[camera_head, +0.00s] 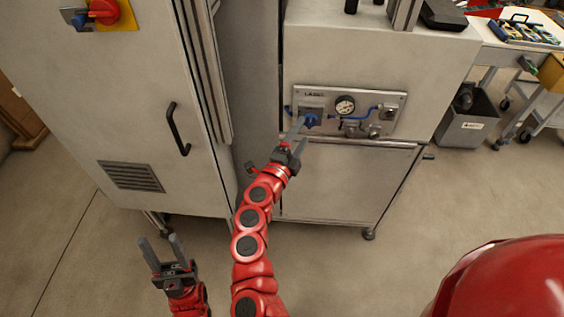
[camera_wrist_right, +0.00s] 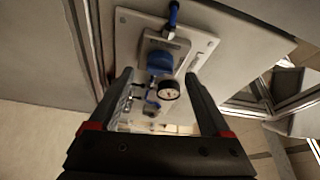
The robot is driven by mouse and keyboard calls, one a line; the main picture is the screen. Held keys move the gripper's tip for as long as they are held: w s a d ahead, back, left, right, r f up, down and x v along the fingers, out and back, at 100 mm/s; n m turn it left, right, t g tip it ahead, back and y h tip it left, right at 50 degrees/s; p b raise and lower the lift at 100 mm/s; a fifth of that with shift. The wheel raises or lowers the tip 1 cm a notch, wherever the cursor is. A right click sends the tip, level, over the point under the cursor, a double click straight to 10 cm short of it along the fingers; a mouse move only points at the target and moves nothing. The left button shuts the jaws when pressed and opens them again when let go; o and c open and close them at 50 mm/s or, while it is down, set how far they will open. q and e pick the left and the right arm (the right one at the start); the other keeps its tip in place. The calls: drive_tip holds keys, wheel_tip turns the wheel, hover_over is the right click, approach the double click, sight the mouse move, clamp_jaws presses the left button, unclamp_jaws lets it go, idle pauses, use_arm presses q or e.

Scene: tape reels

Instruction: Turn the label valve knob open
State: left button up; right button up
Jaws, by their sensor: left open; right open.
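The blue valve knob (camera_head: 311,120) sits at the left of a metal panel (camera_head: 385,96) on the machine front, under a small label plate. In the right wrist view the blue knob (camera_wrist_right: 158,62) lies ahead, between the lines of the fingers. My right gripper (camera_head: 298,128) is open, its fingers pointing at the knob; I cannot tell whether they touch it. In the wrist view the right gripper (camera_wrist_right: 157,82) shows both fingers apart with nothing held. My left gripper (camera_head: 160,248) is open and empty, low at the left over the floor.
A round pressure gauge (camera_head: 345,105) and blue tubing sit right of the knob. A tall cabinet (camera_head: 130,110) with a black handle (camera_head: 178,130) stands close at the left. A grey bin (camera_head: 467,118) and a cart (camera_head: 525,75) stand at the right. The floor in front is clear.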

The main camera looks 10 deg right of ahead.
drive_tip(key=v, duration=1.3)
drive_tip(key=shift+s+a, duration=0.25)
drive_tip(key=shift+s, duration=0.05)
